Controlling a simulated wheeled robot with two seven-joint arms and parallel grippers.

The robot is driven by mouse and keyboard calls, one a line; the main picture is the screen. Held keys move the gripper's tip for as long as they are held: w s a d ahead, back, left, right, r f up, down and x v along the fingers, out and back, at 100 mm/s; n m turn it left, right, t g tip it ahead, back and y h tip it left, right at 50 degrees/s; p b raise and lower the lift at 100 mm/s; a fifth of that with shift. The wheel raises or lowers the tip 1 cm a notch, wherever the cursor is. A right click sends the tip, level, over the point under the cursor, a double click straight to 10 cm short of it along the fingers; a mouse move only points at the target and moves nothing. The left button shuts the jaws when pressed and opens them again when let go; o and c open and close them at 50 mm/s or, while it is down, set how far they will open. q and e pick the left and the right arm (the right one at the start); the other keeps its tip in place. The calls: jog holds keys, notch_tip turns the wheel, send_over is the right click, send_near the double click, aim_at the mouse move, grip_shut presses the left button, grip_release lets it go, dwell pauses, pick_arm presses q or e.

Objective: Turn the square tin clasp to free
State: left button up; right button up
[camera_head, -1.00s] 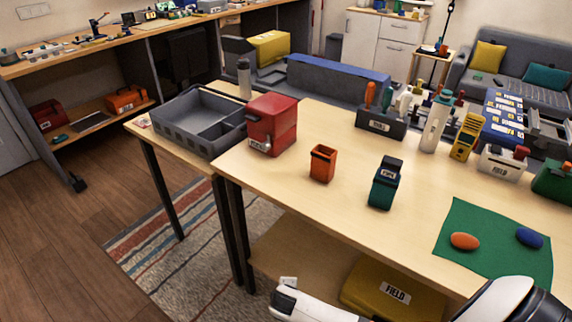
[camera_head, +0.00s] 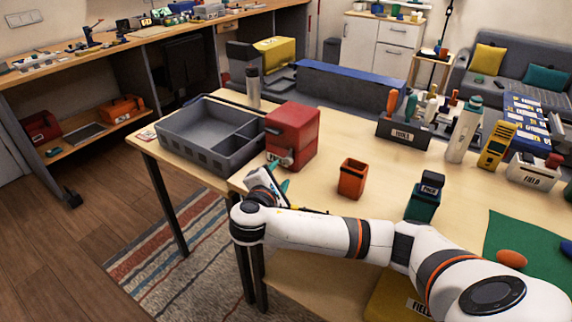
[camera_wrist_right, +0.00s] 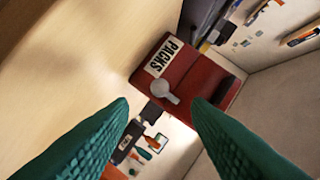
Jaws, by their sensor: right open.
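The square tin (camera_head: 294,132) is a red box on the table's near left part, beside the grey tray. Its grey clasp (camera_head: 286,161) sits low on the near face. In the right wrist view the red tin (camera_wrist_right: 202,77) bears a white PACKS label, and the grey clasp (camera_wrist_right: 163,90) shows as a round-ended lever. My right gripper (camera_head: 279,178) is just in front of the clasp. In the right wrist view its green fingers (camera_wrist_right: 160,110) are open and apart, with the clasp just beyond the gap between their tips. My left gripper is not in view.
A grey divided tray (camera_head: 190,150) stands left of the tin. An orange cup (camera_head: 352,180) and a teal container (camera_head: 424,200) stand to the right, behind my right arm. A tool holder (camera_head: 402,134) is farther back. The table between tin and cup is clear.

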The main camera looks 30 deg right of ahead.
aim_at(288, 162)
jog(key=x, duration=0.7)
jog(key=shift+w+d+f, duration=0.1)
jog(key=shift+w+d, duration=0.1)
jog(key=shift+d, duration=0.05)
jog(key=shift+c, duration=0.5)
